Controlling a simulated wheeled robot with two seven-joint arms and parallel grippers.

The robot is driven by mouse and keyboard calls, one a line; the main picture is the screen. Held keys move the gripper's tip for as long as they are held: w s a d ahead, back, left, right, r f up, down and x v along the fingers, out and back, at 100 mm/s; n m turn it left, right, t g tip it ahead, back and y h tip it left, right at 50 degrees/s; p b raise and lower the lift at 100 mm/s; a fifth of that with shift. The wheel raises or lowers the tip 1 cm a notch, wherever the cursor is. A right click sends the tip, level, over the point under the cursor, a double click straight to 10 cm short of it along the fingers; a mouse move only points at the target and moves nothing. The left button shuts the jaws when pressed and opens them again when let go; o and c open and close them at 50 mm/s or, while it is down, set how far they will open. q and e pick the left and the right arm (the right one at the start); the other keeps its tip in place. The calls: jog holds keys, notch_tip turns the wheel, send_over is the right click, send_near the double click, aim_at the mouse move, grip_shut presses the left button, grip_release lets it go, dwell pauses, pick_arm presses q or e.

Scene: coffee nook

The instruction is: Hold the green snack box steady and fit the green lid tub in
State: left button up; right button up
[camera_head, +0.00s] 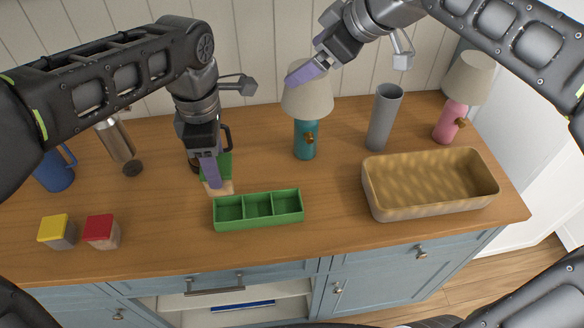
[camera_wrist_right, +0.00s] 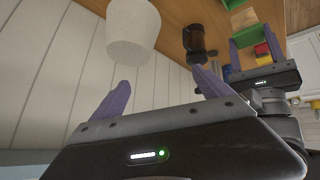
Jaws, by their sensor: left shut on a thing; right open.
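The green snack box (camera_head: 258,224), a low tray with three compartments, sits on the wooden counter in the head view. All its compartments look empty. My left gripper (camera_head: 213,178) is shut on the green lid tub (camera_head: 225,165), just behind the box's left end. The tub has a pale body and is partly hidden by a purple finger. I cannot tell whether it touches the counter. My right gripper (camera_head: 305,73) is open and empty, high by the teal lamp's shade; its fingers also show in the right wrist view (camera_wrist_right: 163,95). Neither gripper touches the snack box.
A yellow lid tub (camera_head: 55,231) and a red lid tub (camera_head: 102,231) stand at the left. A teal lamp (camera_head: 304,138), a grey cylinder (camera_head: 384,118) and a woven basket (camera_head: 428,200) stand to the right. A dark press (camera_head: 226,137) is behind my left gripper.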

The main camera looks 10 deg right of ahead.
jog(key=s+a+f+n+g+h, duration=0.1)
jog(key=s+a+f+n+g, duration=0.3)
jog(key=f, duration=0.6)
jog(key=n+g+h, duration=0.2)
jog(key=n+h, duration=0.1)
jog(key=h, duration=0.1)
send_over(292, 210)
notch_tip(292, 210, down, 10)
jog(key=shift+r, duration=0.1)
notch_tip(292, 210, down, 12)
